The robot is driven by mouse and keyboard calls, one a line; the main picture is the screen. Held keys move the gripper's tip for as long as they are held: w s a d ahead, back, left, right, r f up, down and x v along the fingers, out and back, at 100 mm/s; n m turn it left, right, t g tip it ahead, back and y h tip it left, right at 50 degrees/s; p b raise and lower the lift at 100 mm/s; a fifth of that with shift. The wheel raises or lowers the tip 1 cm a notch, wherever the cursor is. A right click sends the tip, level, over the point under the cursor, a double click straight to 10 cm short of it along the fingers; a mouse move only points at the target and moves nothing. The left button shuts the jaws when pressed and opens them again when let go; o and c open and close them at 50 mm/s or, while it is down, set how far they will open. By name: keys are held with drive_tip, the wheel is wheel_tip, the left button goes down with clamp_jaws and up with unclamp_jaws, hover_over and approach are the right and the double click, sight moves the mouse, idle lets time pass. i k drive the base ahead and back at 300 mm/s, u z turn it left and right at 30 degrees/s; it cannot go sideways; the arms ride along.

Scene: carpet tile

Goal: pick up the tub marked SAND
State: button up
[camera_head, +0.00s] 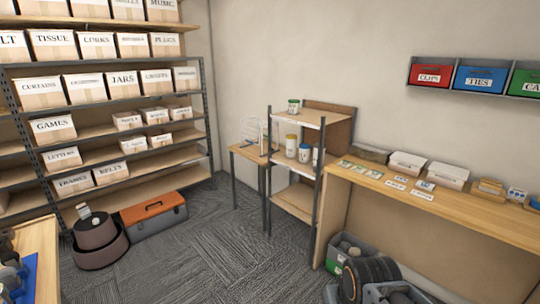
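No label reading SAND is legible in this view. Several small tubs stand on a narrow open shelf unit (297,200) near the back corner. A white tub with a green lid or band (293,106) stands on its top board. A tub with a yellow lid (291,146) and a blue-grey tub (304,153) stand on the board below. A pale tub (316,156) is partly hidden behind the front post. Any lettering on them is too small to read. My gripper is not visible, so its state does not show.
A tall rack (92,139) of labelled boxes fills the left wall. A wooden counter (470,215) with small boxes and cards runs along the right.

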sight(291, 140)
drive_tip(key=u, duration=0.7)
drive_tip(key=i, duration=1.7)
drive_tip(key=u, duration=0.25)
drive_tip(key=i, duration=1.75)
drive_tip(key=z, duration=1.1)
drive_tip(key=i, duration=1)
drive_tip(key=z, duration=0.6)
